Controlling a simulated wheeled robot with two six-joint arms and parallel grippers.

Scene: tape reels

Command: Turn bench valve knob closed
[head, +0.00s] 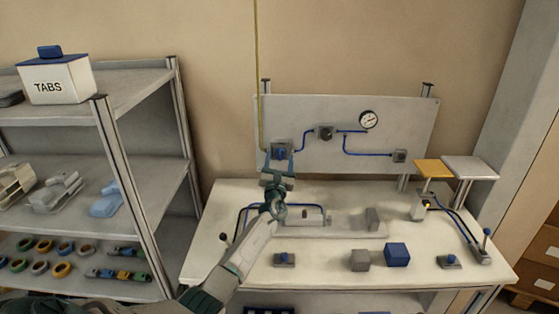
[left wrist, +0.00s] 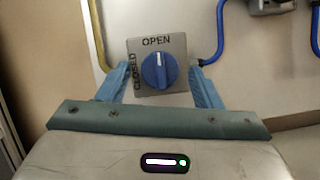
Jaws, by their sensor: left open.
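The blue valve knob (left wrist: 159,71) sits on a grey square plate (left wrist: 180,46) marked OPEN at the top and CLOSED along the left side. The knob's white mark points up, toward OPEN. In the head view the valve plate (head: 287,144) is at the lower left of the upright grey panel, largely behind my gripper. My left gripper (head: 279,161) is at the valve and faces it. In the left wrist view its blue fingers (left wrist: 159,80) are open, one on each side of the knob. I cannot tell whether they touch the plate. My right gripper is not in view.
The grey panel (head: 290,108) carries blue tubing, a round gauge (head: 369,119) and another fitting (head: 325,132). The white bench (head: 215,240) below holds a grey block (head: 360,260), a blue block (head: 397,254) and small devices. A shelf (head: 140,85) with reels stands left.

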